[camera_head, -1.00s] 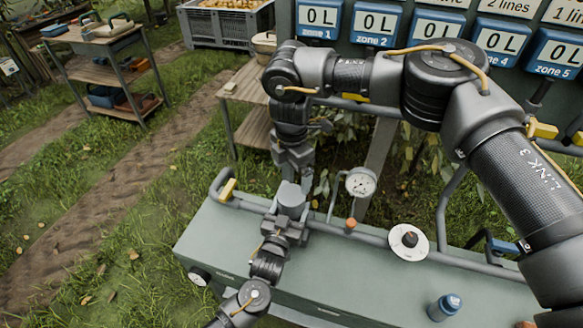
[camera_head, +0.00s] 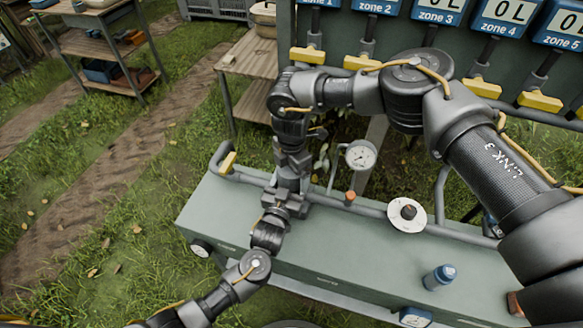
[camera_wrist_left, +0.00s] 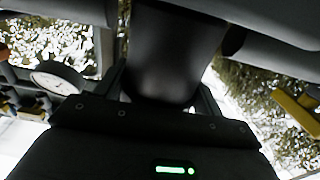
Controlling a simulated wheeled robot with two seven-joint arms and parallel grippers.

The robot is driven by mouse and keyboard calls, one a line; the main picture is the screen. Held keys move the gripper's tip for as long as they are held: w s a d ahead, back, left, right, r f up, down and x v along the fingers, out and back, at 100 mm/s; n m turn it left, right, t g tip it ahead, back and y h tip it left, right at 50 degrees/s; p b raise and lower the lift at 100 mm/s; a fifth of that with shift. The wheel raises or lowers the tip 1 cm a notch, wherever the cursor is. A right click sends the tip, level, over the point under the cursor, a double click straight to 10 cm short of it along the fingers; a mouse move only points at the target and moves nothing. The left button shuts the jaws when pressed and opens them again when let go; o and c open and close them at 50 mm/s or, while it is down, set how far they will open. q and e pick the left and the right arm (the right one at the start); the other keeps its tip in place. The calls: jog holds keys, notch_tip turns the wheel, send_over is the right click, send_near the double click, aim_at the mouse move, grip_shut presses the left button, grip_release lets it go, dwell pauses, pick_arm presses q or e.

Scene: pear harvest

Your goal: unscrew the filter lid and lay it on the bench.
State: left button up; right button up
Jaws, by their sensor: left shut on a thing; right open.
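The filter stands on the pipe along the back edge of the green bench (camera_head: 330,235). In the left wrist view a dark, rounded filter housing (camera_wrist_left: 168,55) fills the space between the fingers. My left gripper (camera_head: 283,202) reaches in from the lower left and is shut on this housing. My right gripper (camera_head: 292,180) points down from above, open, right over the filter top. It hides the lid in the head view, and I cannot tell whether its fingers touch the lid.
A pressure gauge (camera_head: 361,154) stands just right of the filter, with an orange-capped fitting (camera_head: 350,197) and a round white dial (camera_head: 407,214) along the pipe. A blue-capped bottle (camera_head: 440,277) stands at the bench's right. The bench top's middle is bare. Yellow valve handles (camera_head: 482,88) hang behind.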

jog(key=shift+c, duration=0.2)
jog(key=c, duration=1.1)
jog(key=shift+o, duration=0.3)
jog(key=n, duration=0.4)
jog(key=o, duration=1.1)
jog(key=shift+c, duration=0.2)
